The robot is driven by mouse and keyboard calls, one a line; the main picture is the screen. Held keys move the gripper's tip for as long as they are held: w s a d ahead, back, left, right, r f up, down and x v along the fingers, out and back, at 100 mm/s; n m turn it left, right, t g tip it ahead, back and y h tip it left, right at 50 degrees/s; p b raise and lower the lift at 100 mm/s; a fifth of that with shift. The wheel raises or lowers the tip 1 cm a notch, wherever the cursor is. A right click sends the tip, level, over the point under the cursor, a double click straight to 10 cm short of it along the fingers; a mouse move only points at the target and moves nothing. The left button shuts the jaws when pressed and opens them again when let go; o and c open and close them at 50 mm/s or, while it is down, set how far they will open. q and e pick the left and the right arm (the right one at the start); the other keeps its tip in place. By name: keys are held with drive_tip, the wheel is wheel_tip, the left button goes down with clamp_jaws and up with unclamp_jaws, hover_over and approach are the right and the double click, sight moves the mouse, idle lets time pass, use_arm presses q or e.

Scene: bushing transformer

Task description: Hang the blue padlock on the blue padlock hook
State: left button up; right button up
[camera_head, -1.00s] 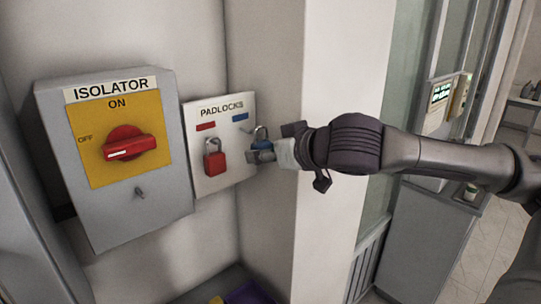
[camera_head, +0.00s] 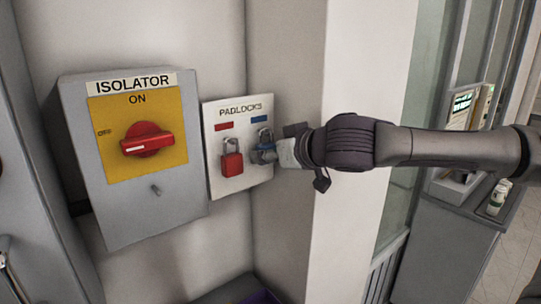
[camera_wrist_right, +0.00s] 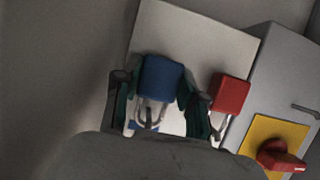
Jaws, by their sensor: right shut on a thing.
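My right gripper (camera_head: 268,156) is shut on the blue padlock (camera_head: 264,144), holding it upright at the right side of the padlocks board (camera_head: 246,184), below the blue label (camera_head: 259,119). In the right wrist view, the blue padlock (camera_wrist_right: 162,78) lies between the two fingers of the right gripper (camera_wrist_right: 152,92), its metal shackle clear of the body. The blue padlock hook is hidden around the shackle; I cannot tell whether the shackle is on it. My left gripper is not in view.
A red padlock (camera_head: 231,160) hangs on the board close to the left of the gripper; it also shows in the right wrist view (camera_wrist_right: 229,93). The isolator box (camera_head: 150,205) is further left. A wall corner (camera_head: 322,120) stands behind the wrist.

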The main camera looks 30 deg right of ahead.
idle(0.4)
drive_tip(key=o, duration=1.3)
drive_tip(key=v, duration=1.2)
